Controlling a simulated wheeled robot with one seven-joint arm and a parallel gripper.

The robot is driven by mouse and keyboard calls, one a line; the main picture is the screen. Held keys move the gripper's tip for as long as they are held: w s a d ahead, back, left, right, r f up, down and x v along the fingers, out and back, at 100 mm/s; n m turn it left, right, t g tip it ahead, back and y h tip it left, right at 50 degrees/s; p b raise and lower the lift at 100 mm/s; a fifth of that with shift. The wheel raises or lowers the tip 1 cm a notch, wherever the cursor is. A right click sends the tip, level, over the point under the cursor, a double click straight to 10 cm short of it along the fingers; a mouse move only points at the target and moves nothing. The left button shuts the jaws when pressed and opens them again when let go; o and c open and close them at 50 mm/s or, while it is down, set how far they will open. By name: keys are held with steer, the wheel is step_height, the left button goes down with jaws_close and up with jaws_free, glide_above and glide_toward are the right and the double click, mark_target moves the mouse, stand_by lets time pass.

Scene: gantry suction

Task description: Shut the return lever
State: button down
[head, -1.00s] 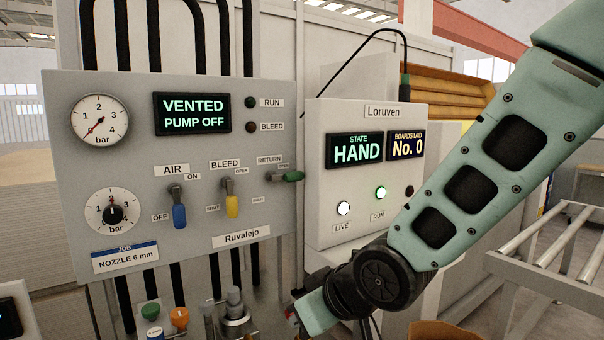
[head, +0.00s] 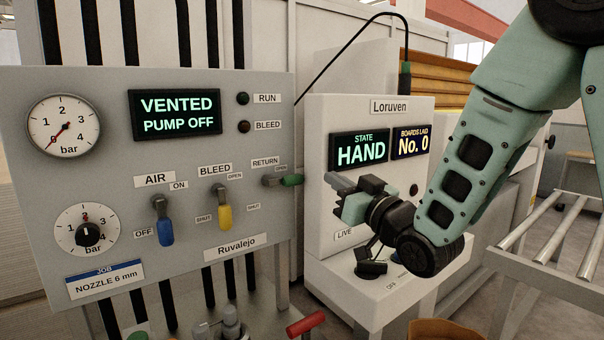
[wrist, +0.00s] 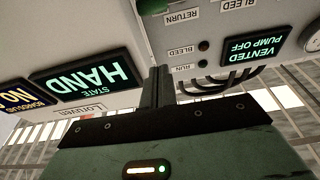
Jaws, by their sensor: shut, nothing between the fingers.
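The return lever (head: 291,180) has a green grip and sticks out level to the right from its pivot on the grey Ruvalejo panel (head: 110,185). The small OPEN label is just above it and SHUT is below left. My gripper (head: 336,182) is shut and empty, in front of the Loruven box, a little to the right of the lever's tip and apart from it in the picture. In the wrist view, the shut fingers (wrist: 158,85) point up toward the upside-down RETURN label (wrist: 182,17).
The bleed lever (head: 224,217) and air lever (head: 165,231) hang down left of the return lever. The Loruven box (head: 318,135) stands close behind my gripper. A red handle (head: 306,324) is below. Rollers (head: 530,230) lie at right.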

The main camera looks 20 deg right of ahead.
step_height(320, 180, up, 3)
steer(key=p, duration=0.5)
glide_above(283, 180)
steer(key=s+d, duration=0.5)
steer(key=shift+a+f, duration=0.2)
steer(key=shift+a, duration=0.05)
steer(key=shift+w+a+f+p, duration=0.15)
steer(key=shift+w+f, duration=0.2)
steer(key=shift+f, duration=0.3)
steer(key=shift+w+a+f+p, duration=0.1)
steer(key=shift+w+f, duration=0.3)
steer(key=shift+f, duration=0.3)
steer(key=shift+w+a+f+p, duration=0.15)
steer(key=shift+w+f, duration=0.2)
steer(key=shift+f, duration=0.3)
